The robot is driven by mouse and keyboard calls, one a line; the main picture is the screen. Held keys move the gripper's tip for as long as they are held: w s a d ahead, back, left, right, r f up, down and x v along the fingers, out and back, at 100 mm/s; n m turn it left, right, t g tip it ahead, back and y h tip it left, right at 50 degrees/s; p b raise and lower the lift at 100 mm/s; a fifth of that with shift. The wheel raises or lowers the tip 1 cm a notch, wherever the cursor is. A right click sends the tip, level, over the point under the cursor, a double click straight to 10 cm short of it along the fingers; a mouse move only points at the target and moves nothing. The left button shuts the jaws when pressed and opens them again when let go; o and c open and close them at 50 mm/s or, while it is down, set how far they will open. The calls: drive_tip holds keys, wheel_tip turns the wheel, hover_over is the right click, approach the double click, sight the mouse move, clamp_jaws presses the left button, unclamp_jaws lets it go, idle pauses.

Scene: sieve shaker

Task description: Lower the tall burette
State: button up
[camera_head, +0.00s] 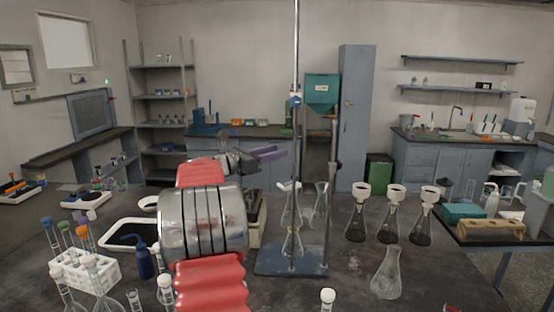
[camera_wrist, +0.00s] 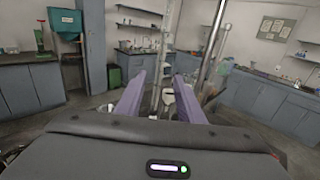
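A tall, slim upright (camera_head: 297,50) rises out of the top of the head view, with a blue-and-white fitting partway down. I cannot tell there whether it is the burette or the stand's rod. In the wrist view a clear upright tube, probably the burette (camera_wrist: 167,45), stands ahead between my finger lines. A shiny metal rod (camera_wrist: 216,45) leans in view right of it. The blue stand base (camera_head: 275,268) carries a glass flask (camera_head: 292,242). My gripper (camera_wrist: 160,76) is open and empty, its purple fingers apart. In the head view it is left of the upright.
Several flasks with white funnels (camera_head: 396,215) stand right of the stand, and an empty flask (camera_head: 387,275) is nearer. A white tube rack (camera_head: 90,275) and a blue wash bottle (camera_head: 144,260) are at left. Bare bench shows between the stand and the funnels.

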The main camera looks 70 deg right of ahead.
drive_tip(key=shift+w+a+r, duration=0.25)
drive_tip(key=shift+a+r, duration=0.15)
drive_tip(key=shift+r, duration=0.25)
drive_tip(key=shift+w+a+r, duration=0.25)
drive_tip(key=shift+a+r, duration=0.15)
drive_tip(key=shift+r, duration=0.3)
drive_tip(key=shift+w+a+r, duration=0.25)
drive_tip(key=shift+a+r, duration=0.15)
drive_tip(key=shift+r, duration=0.25)
drive_tip(key=w+a+f+m+t+y, duration=0.2)
drive_tip(key=w+a+f+t, duration=0.15)
drive_tip(key=a, duration=0.75)
drive_tip(key=w+a+f+m+t+y, duration=0.1)
drive_tip(key=w+a+f+m+t, duration=0.3)
drive_tip(key=a, duration=0.7)
drive_tip(key=w+a+f+n+t+y, duration=0.1)
drive_tip(key=w+a+f+t+y, duration=0.3)
drive_tip(key=a, duration=0.7)
drive_tip(key=s+a+f+m+t+y, duration=0.1)
drive_tip(key=s+a+f+m+y, duration=0.1)
drive_tip(key=a, duration=1)
drive_tip(key=s+a+f+m+t+y, duration=0.1)
drive_tip(key=a+f, duration=0.4)
drive_tip(key=a, duration=0.8)
drive_tip(key=s+a+f+m+t+y, duration=0.2)
drive_tip(key=a+f+m+y, duration=0.1)
drive_tip(key=a, duration=0.9)
drive_tip(key=shift+s+a+f+y, duration=0.25)
drive_tip(key=shift+f+y, duration=0.4)
drive_tip(key=shift+y, duration=0.35)
